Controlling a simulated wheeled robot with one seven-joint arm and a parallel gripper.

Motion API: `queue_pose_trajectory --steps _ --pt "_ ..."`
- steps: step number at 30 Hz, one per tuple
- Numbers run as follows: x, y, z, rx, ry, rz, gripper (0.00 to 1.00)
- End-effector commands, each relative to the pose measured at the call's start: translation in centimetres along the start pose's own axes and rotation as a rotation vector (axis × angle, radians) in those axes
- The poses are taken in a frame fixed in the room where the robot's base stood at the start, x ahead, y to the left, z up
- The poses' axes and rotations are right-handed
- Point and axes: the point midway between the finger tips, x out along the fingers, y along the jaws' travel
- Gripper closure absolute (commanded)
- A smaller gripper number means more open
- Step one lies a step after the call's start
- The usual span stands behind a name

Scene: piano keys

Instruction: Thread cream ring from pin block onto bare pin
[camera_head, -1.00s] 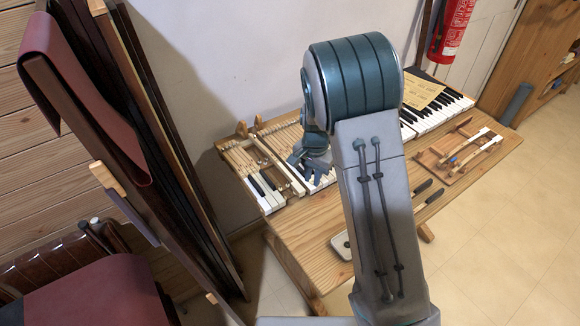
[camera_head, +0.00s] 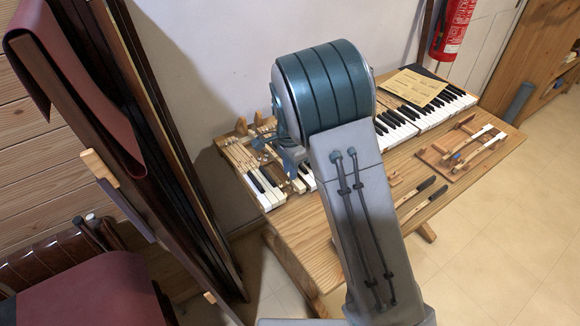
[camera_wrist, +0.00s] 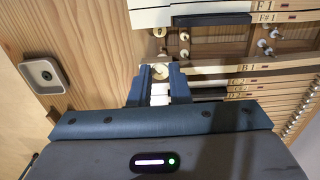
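My gripper (camera_wrist: 158,73) points at the keyboard, low over the keys beside a gap in the key row. Its two blue fingers stand a little apart, with a small round cream piece (camera_wrist: 160,71) showing between the tips. I cannot tell whether the fingers press on it. In the gap, small pale round pieces stand on the wooden rails, one near the front (camera_wrist: 159,32) and several farther back (camera_wrist: 263,43). Which of these are bare pins or rings is too small to tell. In the head view my gripper (camera_head: 290,163) is partly hidden by my arm.
White and black keys (camera_head: 264,188) lie left of the gap, with more keys (camera_head: 425,112) to the right. A wooden tray (camera_head: 461,150) and dark-handled tools (camera_head: 422,198) lie on the bench.

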Motion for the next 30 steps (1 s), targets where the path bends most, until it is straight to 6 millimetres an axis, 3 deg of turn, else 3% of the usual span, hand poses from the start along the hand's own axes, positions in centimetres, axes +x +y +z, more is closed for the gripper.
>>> queue_pose_trajectory --steps 15,30 --pt "4.3 -0.1 0.0 0.001 0.000 0.000 0.88" --pt "5.0 -0.1 0.0 0.001 0.000 -0.001 0.88"
